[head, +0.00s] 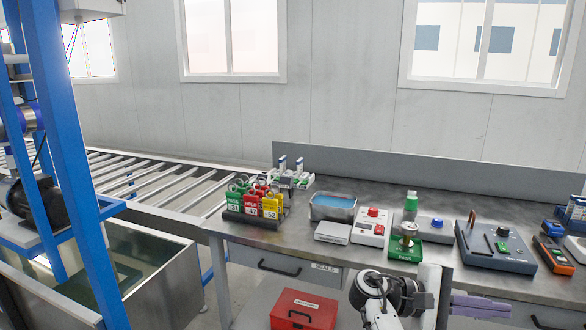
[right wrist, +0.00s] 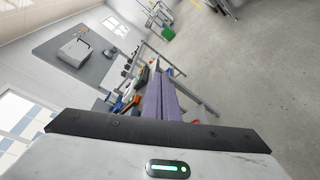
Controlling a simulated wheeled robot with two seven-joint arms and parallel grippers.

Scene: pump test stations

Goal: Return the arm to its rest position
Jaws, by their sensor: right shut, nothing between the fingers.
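My right arm shows at the bottom right of the head view, in front of the bench's front edge. My right gripper (head: 486,306) has purple fingers pointing to the right, pressed together and empty. In the right wrist view the fingers of my right gripper (right wrist: 163,98) lie side by side over the grey floor, with the bench behind them. My left arm and left gripper are in neither view.
A steel workbench (head: 215,225) carries tags in a rack (head: 258,225), a blue-filled tray (head: 333,207), a red-button box (head: 370,227) and a grey console (head: 497,247). A red toolbox (head: 305,309) sits below. A roller conveyor (head: 150,180) and blue-framed tank stand left.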

